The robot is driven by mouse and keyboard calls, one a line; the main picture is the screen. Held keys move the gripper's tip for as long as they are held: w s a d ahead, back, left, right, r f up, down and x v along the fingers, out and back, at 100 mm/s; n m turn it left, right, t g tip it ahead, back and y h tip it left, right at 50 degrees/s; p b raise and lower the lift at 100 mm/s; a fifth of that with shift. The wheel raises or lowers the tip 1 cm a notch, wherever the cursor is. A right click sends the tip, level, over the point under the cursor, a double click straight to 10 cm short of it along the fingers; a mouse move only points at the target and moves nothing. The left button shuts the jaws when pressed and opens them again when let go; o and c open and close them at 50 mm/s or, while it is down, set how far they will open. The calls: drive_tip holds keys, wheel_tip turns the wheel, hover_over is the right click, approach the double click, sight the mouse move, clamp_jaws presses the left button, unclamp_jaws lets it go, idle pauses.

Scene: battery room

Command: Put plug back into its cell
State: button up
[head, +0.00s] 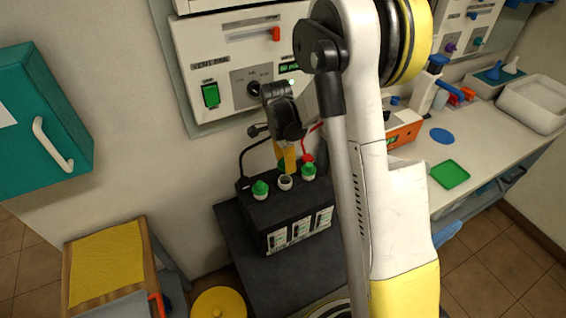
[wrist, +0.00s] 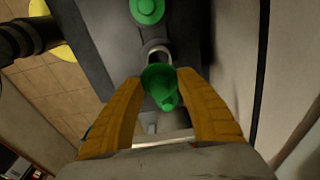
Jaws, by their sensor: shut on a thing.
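My gripper (head: 287,160) has yellow fingers and is over the black battery (head: 262,213). In the wrist view my gripper (wrist: 162,80) is shut on a green plug (wrist: 160,88), with one finger on each side of it. The open cell (head: 285,183) shows as a pale ring just below the fingertips in the head view. In the wrist view this open cell (wrist: 158,53) lies just past the held plug, partly hidden by it. Two other green plugs, a left one (head: 260,188) and a right one (head: 308,170), sit on the battery top.
The battery stands on a dark surface (head: 285,270). A wall-mounted charger panel (head: 235,65) is close behind my gripper. A black cable (head: 246,157) and a red cable (head: 313,128) run beside the battery. A bench (head: 480,165) with several items is at right.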

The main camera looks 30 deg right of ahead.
wheel_tip(320, 180, down, 6)
drive_tip(key=b, duration=0.4)
drive_tip(key=shift+f+b, duration=0.1)
drive_tip(key=shift+b, duration=0.5)
idle(2.2)
idle(0.3)
drive_tip(key=o, duration=0.9)
drive_tip(key=shift+c, duration=0.2)
drive_tip(key=shift+r+p, duration=2.2)
drive_tip(key=shift+r, duration=1.35)
clamp_jaws()
